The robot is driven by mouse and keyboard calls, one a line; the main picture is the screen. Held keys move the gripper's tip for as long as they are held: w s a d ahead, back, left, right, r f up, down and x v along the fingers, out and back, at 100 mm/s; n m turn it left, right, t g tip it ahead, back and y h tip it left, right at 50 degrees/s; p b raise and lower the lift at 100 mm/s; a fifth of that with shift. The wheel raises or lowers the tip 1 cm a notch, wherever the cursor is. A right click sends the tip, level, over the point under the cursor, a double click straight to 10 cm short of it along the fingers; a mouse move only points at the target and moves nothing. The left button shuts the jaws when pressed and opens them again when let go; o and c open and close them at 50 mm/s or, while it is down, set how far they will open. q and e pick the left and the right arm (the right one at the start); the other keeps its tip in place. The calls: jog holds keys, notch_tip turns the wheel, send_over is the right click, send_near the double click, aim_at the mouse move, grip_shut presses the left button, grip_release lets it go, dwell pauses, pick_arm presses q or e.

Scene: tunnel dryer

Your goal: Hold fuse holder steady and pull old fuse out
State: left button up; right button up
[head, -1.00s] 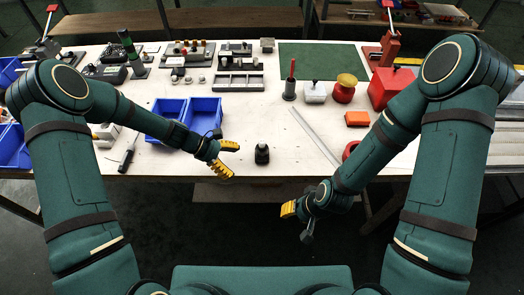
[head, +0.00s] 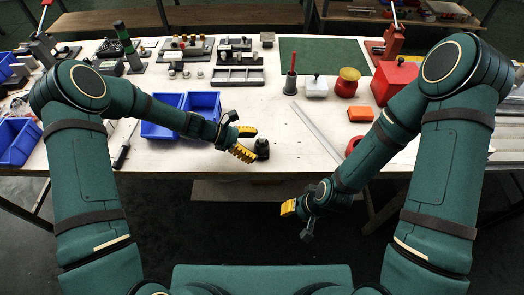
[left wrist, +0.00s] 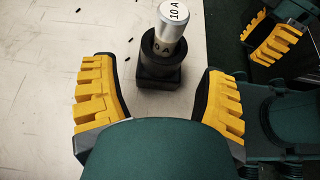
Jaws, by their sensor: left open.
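The black fuse holder (head: 262,148) stands upright near the table's front edge. In the left wrist view the holder (left wrist: 158,75) has a square base and a round collar. In the left wrist view the holder lies ahead, between and beyond the fingertips. My right gripper (head: 290,208) hangs in front of the table edge, away from the holder; its opening is unclear.
Blue bins (head: 202,103) stand to the left, with a screwdriver (head: 124,145) near them. The table around the holder is mostly clear.

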pick_arm(q)
jog(key=shift+b+x, duration=0.3)
jog(key=shift+x, duration=0.9)
jog(key=c, duration=0.7)
jog(key=o, duration=0.8)
jog(key=c, duration=1.1)
jog(key=shift+o, duration=0.2)
